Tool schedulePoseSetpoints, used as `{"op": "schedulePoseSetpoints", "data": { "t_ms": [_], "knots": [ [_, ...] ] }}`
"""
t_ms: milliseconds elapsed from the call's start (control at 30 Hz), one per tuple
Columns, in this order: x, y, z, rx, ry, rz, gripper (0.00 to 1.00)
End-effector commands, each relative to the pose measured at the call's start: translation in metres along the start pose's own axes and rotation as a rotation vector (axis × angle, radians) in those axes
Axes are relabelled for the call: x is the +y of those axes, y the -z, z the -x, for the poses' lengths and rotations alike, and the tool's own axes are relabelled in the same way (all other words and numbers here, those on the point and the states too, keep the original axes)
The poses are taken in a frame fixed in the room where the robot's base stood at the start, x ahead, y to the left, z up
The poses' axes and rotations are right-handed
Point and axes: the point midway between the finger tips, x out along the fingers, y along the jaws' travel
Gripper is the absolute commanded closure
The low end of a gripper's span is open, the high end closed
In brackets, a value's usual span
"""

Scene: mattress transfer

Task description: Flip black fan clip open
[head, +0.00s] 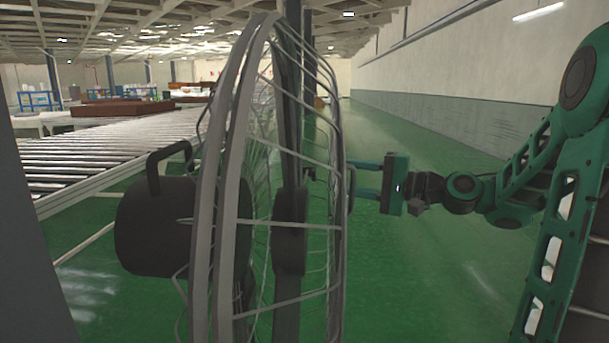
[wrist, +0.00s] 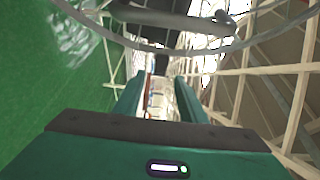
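A large fan (head: 232,170) stands side-on in the middle of the head view, with a grey wire cage and a dark motor housing (head: 165,226) on its left. My gripper (head: 352,178) is at the cage's right rim, its two green fingers pointing left. The fingers are apart, with a visible gap; they also show in the wrist view (wrist: 158,88). Whether the fingertips touch the rim is unclear. The wrist view shows a dark grey bar (wrist: 170,19) and a curved rim ahead of the fingers. I cannot pick out the black clip with certainty.
A roller conveyor (head: 110,145) runs along the left, with a brown slab (head: 108,107) on it. A dark post (head: 35,240) stands at the left edge. The green floor (head: 420,270) right of the fan is clear below my arm. A pale wall is on the right.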

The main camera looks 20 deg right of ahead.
Motion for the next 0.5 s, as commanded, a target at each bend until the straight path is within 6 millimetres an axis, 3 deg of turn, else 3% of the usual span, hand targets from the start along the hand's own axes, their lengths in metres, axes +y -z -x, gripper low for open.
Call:
{"op": "schedulePoseSetpoints", "data": {
  "t_ms": [300,500],
  "knots": [
    [0.001,-0.001,-0.053,-0.003,-0.002,0.001,0.62],
    [0.001,0.000,-0.077,-0.001,-0.003,0.001,0.62]
  ]
}}
